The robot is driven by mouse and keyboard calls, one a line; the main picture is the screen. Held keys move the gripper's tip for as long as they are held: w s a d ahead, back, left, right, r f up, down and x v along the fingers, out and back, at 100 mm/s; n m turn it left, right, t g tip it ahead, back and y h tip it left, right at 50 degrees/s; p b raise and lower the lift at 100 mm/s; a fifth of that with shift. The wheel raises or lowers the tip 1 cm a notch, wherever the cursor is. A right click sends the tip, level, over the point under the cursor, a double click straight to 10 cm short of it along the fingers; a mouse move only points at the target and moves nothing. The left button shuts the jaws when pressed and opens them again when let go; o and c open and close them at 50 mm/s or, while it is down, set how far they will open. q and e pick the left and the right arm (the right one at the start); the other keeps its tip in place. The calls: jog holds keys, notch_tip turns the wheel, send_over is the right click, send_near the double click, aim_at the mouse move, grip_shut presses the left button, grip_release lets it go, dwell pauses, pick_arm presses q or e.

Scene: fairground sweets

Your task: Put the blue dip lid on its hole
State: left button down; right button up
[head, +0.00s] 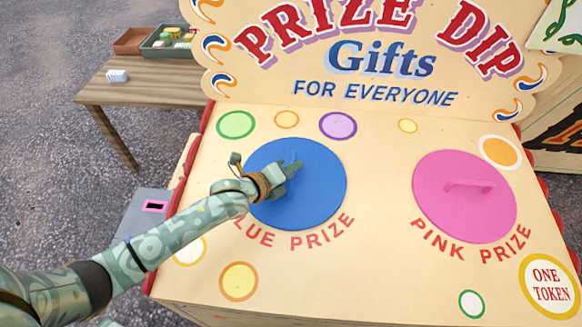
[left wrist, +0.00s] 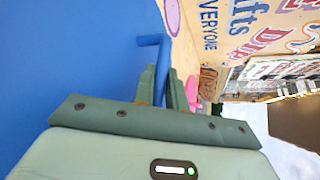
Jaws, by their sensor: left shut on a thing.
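The blue dip lid (head: 322,190) is a round blue disc with a bar handle, at the left of the cream counter over the curved red lettering, whose first letter is hidden by my arm. My left gripper (head: 291,168) is shut on the lid's handle. In the left wrist view the gripper (left wrist: 160,88) closes around the blue handle (left wrist: 152,46), and the lid (left wrist: 70,50) fills the left side. No open hole shows around the lid. I cannot tell whether it lies flush or slightly above the counter. My right gripper is out of view.
The pink lid (head: 462,218) with its handle lies at the right of the counter (head: 345,285). The upright prize sign (head: 375,95) rises behind. A grey box with a pink-edged slot (head: 155,206) is at the left. A wooden table (head: 150,92) with trays stands behind left.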

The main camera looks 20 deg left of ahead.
pick_arm(q)
jog(key=c, duration=1.3)
grip_release()
jog(key=shift+c, duration=0.2)
